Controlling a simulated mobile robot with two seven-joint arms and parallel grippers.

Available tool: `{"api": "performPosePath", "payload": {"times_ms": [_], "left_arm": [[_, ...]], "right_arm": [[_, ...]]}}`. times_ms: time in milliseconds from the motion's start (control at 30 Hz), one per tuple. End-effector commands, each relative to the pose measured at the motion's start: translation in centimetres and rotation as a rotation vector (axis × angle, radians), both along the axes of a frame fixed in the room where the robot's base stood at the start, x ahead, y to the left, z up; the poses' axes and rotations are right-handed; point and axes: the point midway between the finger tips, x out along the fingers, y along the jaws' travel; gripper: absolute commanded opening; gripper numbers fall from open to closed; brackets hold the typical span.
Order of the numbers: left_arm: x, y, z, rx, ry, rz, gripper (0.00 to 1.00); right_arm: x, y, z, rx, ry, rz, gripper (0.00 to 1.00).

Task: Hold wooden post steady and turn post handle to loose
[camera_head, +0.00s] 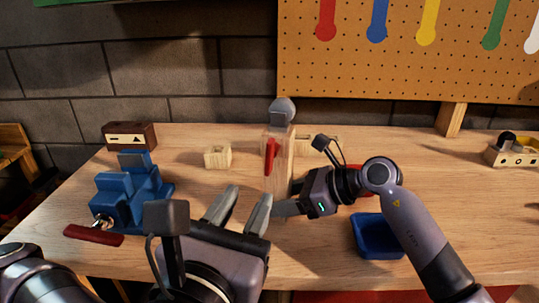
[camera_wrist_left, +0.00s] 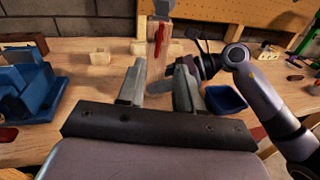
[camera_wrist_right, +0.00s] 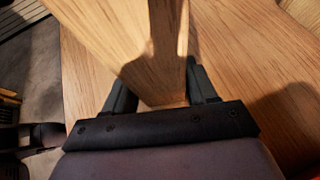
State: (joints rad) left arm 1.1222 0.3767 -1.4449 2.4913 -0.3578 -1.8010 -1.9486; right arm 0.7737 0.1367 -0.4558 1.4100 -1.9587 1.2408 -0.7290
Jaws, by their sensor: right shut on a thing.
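The wooden post (camera_head: 277,178) stands upright on the workbench, with a red handle (camera_head: 270,156) on its front face and a grey rounded part (camera_head: 282,109) on top. My right gripper (camera_head: 284,206) is shut on the post low down from the right; in the right wrist view the post (camera_wrist_right: 165,60) rises between its fingers. My left gripper (camera_head: 240,207) is open and empty, in front of the post and below the handle. In the left wrist view the red handle (camera_wrist_left: 159,38) shows beyond the open fingers.
A blue tray (camera_head: 370,236) lies right of the post, under my right arm. Small wooden blocks (camera_head: 218,156) lie behind. A pegboard (camera_head: 400,60) stands at the back.

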Motion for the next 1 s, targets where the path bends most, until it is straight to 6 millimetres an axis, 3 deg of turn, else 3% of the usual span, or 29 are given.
{"api": "performPosePath", "payload": {"times_ms": [167,700,1000], "left_arm": [[1.3,-0.1,0.4,-0.004,-0.015,0.008,0.35],[10.0,-2.2,0.4,-0.005,-0.012,0.006,0.35],[11.7,-2.6,0.3,-0.006,-0.009,0.003,0.35]], "right_arm": [[0.0,0.0,0.2,0.003,-0.003,0.0,0.4],[0.0,0.0,0.2,0.003,-0.003,0.0,0.4],[0.0,0.0,0.2,0.003,-0.003,0.0,0.4]]}}
